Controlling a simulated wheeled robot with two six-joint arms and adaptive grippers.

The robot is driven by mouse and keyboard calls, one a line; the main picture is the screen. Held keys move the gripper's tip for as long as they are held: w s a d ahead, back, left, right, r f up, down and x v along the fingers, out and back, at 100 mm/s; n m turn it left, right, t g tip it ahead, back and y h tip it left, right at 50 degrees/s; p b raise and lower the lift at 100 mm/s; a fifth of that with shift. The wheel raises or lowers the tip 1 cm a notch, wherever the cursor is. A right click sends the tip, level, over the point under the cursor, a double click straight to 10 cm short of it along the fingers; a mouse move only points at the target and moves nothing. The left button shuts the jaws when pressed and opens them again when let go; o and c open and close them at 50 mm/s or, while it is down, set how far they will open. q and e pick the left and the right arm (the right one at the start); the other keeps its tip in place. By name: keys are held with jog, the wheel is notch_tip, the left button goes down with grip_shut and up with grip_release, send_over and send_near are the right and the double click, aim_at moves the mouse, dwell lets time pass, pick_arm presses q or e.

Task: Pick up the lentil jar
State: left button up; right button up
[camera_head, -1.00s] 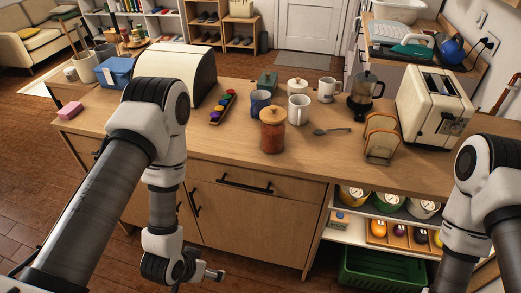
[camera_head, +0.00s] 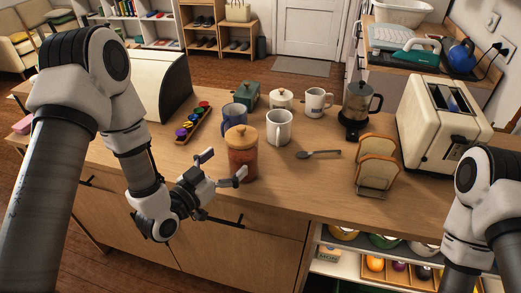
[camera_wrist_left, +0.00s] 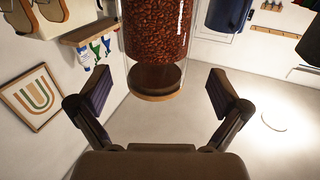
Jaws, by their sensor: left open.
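The lentil jar (camera_head: 243,158) is clear, filled with reddish-brown lentils and topped with a wooden lid. It stands upright on the wooden counter (camera_head: 300,185) near its front edge. My left gripper (camera_head: 222,166) is open at the jar's front left, with its fingers pointing at it. In the left wrist view the picture is upside down, and the jar (camera_wrist_left: 157,40) shows beyond and between the open fingers (camera_wrist_left: 160,97). Nothing is held. My right arm shows at the right edge, but its gripper is out of view.
A blue mug (camera_head: 234,117) and a white mug (camera_head: 279,128) stand close behind the jar. A spoon (camera_head: 318,154) and a toast rack (camera_head: 376,165) lie to its right, then a toaster (camera_head: 440,125). A tray of coloured pieces (camera_head: 193,124) is at the left.

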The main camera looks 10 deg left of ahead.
aim_at(232, 153)
pick_arm(q)
jog(key=shift+w+r, duration=0.25)
jog(key=shift+w+d+r+p, duration=0.2)
jog(key=shift+r+p, duration=0.2)
jog(key=shift+p, duration=0.3)
jog(key=shift+w+d+r+p, duration=0.1)
jog(key=shift+w+d+p, duration=0.35)
jog(key=shift+w, duration=0.25)
jog(key=x, duration=0.1)
jog(key=f+x, duration=0.1)
jog(key=x, duration=0.1)
jog(key=shift+w+d, duration=0.25)
jog(key=shift+s+a+r, duration=0.1)
jog(key=shift+s+a, duration=0.15)
jog(key=shift+c, duration=1.1)
jog(key=c, duration=1.5)
pick_arm(e)
jog(key=r, duration=0.1)
jog(key=s+r, duration=0.1)
jog(key=r, duration=0.1)
jog(key=shift+a+r, duration=0.15)
jog(key=shift+a, duration=0.05)
pick_arm(q)
jog(key=shift+r, duration=0.15)
